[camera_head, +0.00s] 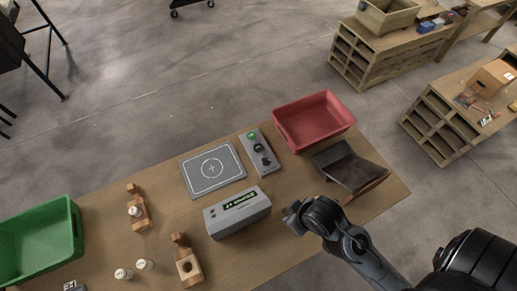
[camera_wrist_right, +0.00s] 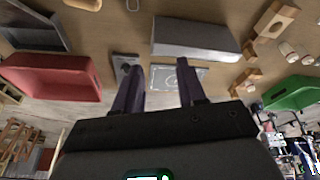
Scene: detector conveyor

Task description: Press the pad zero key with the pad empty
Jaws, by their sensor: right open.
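The pad (camera_head: 212,186) is a flat grey plate with a white circle and cross, and nothing lies on it. It also shows in the right wrist view (camera_wrist_right: 180,78). A grey box with a lit green display (camera_head: 238,212) stands in front of it. A small grey panel (camera_head: 259,152) with a green button and black controls lies right of the pad. I cannot tell which control is the pad zero key. My right gripper (camera_head: 291,214) is above the table, right of the display box. In its wrist view the right gripper (camera_wrist_right: 160,66) is open and empty. My left gripper is not in view.
A red bin (camera_head: 313,121) and a dark tilted tray (camera_head: 349,168) stand at the table's right. A green bin (camera_head: 38,240) is at the left. Two wooden stands (camera_head: 138,209) (camera_head: 188,266) and loose white vials (camera_head: 145,265) occupy the left-front.

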